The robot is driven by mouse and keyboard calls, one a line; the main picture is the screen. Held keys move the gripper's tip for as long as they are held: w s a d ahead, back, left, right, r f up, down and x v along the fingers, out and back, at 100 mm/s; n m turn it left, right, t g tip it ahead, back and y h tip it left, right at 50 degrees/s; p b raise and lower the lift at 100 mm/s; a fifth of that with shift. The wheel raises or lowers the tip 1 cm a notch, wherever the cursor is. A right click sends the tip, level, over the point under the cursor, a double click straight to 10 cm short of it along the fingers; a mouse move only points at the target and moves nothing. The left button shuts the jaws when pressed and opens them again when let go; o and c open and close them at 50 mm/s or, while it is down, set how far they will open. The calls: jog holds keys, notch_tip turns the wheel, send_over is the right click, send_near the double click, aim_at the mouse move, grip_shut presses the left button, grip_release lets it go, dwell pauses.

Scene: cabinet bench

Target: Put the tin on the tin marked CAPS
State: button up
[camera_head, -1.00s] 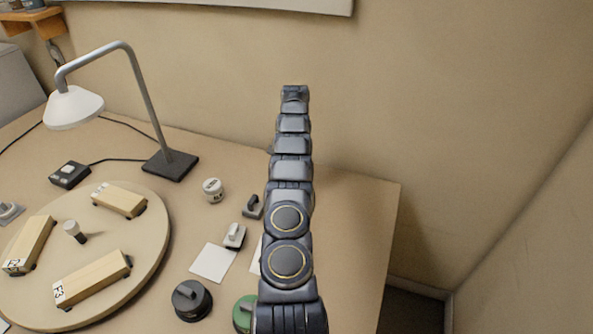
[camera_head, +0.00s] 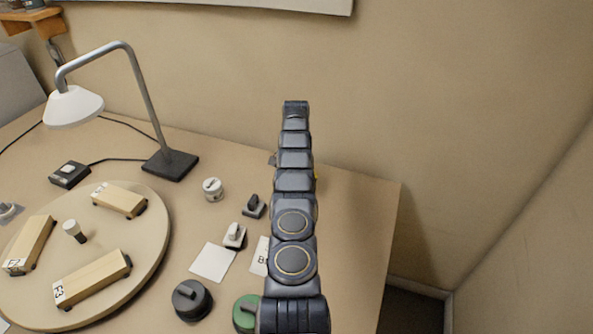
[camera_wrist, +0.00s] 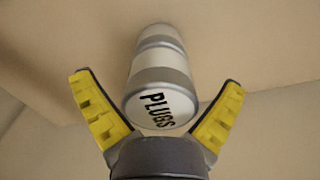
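In the wrist view, my gripper (camera_wrist: 157,80) has its yellow fingers spread wide. A tin marked PLUGS (camera_wrist: 160,106) is between them in the picture, with gaps on both sides. Its lettered white end faces the camera. Behind that end, grey and white bands run in line; I cannot tell whether this is one tin or two stacked. No CAPS marking is readable. In the head view, my arm hides the gripper and this tin. A separate small white tin with a grey band (camera_head: 213,189) stands left of my arm, its lettering too small to read.
A lamp (camera_head: 172,164) stands at the back left. A round board (camera_head: 150,245) with wooden blocks lies at the left. Dark and green round objects (camera_head: 192,300), small clamp-like pieces (camera_head: 234,236) and white cards (camera_head: 213,262) lie near my arm. The table's right edge is close by.

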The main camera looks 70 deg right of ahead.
notch_tip(320, 180, up, 7)
jog(key=shift+r, duration=0.45)
dwell(0.3)
